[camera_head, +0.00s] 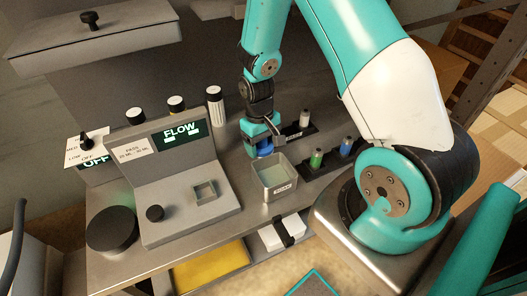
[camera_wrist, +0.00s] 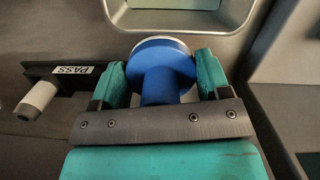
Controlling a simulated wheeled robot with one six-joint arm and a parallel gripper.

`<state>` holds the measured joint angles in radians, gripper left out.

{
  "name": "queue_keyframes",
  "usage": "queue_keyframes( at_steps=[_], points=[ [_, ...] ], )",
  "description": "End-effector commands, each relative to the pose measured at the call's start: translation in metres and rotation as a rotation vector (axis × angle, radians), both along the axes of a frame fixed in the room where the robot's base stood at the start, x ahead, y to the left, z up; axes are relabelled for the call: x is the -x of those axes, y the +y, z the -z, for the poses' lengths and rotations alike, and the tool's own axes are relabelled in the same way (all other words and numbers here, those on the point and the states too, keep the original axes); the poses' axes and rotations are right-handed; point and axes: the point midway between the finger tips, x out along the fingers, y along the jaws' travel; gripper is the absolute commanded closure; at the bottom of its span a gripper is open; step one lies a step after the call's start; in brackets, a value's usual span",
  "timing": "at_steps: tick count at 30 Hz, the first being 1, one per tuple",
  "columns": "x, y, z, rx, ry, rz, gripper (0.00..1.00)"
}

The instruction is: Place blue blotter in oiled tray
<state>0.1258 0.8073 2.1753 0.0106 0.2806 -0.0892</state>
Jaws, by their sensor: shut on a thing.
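The blue blotter (camera_wrist: 165,68) has a round, pale-edged head and a blue stem. My gripper (camera_wrist: 162,88) is shut on its stem, with a teal finger on each side. In the head view my gripper (camera_head: 262,143) points down above the bench, and the blotter's blue (camera_head: 265,151) shows just under it, behind an open metal bin (camera_head: 280,194) with a label on its front. A metal rim (camera_wrist: 115,12) lies just ahead of the blotter in the wrist view. A small square tray (camera_head: 205,192) sits on the machine's sloped top; I cannot tell whether it is oiled.
A rack marked PASS (camera_wrist: 72,70) holds a pale-capped piece (camera_wrist: 37,98). Another dark rack (camera_head: 328,160) holds a green and a blue piece, right of the bin. The machine's screen (camera_head: 180,131) reads FLOW. Several capped bottles stand behind it. A yellow tray (camera_head: 210,270) lies below the bench.

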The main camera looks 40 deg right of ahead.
Motion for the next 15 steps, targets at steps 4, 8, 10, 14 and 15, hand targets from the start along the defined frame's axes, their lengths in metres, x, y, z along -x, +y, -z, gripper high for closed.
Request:
queue_keyframes(
  at_steps=[4,8,10,14,15],
  points=[
    [0.000,0.000,0.012,0.000,0.002,0.000,0.54],
    [0.000,0.000,0.031,0.000,0.003,0.000,0.54],
    [0.001,0.000,0.040,0.000,0.003,0.000,0.54],
    [0.000,0.000,0.045,0.000,-0.001,0.001,0.54],
    [0.000,0.000,0.045,0.000,-0.002,0.001,0.54]
  ],
)
